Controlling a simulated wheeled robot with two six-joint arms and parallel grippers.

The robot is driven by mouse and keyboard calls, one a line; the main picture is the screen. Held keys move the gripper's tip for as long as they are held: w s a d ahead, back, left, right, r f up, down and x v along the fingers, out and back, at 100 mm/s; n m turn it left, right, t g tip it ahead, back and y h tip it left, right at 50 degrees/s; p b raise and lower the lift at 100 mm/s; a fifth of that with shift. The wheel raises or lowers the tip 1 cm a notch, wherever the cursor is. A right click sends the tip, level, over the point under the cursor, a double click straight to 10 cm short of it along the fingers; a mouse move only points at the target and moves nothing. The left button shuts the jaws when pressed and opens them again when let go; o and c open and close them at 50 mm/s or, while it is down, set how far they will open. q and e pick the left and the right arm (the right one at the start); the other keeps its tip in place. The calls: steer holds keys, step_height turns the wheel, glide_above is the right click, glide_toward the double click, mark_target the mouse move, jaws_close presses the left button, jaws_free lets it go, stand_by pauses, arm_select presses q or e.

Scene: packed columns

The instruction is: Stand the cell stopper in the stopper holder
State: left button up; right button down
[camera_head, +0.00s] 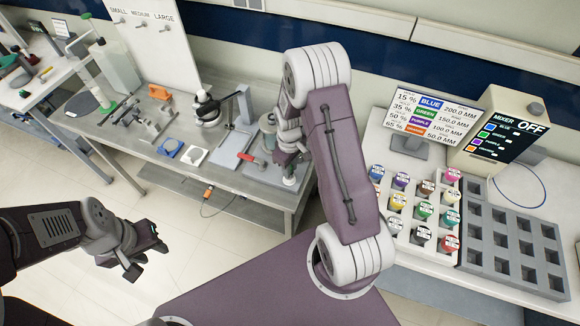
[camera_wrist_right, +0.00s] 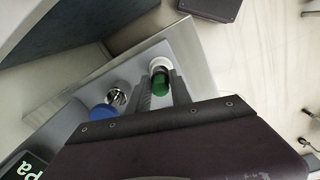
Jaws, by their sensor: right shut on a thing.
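A small green piece (camera_wrist_right: 160,84), which looks like the cell stopper, is between the fingers of my right gripper (camera_wrist_right: 163,88) in the right wrist view. My right gripper is shut on it. A white round piece (camera_wrist_right: 160,65), likely the stopper holder, is right at the stopper's end; I cannot tell whether the stopper is seated in it. In the head view my right gripper (camera_head: 289,163) points down over the white piece (camera_head: 290,181) on the bench, and the stopper is hidden. My left gripper (camera_head: 142,254) is open and empty above the floor.
Beside the right gripper stand a clear cylinder (camera_head: 268,128) and a red-handled tool (camera_head: 250,158). A blue cap (camera_wrist_right: 102,112) and a shiny dome (camera_wrist_right: 116,96) are close to the stopper. The bench's front edge (camera_head: 240,190) is near. Coloured jars fill a rack (camera_head: 386,224) at right.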

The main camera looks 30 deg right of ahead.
steer(key=shift+f+b, duration=0.55)
steer(key=shift+f, duration=0.35)
steer(key=c, duration=1.1)
jaws_free()
step_height(320, 180, up, 9)
steer(key=shift+a+b, duration=0.1)
steer(key=shift+b, duration=0.6)
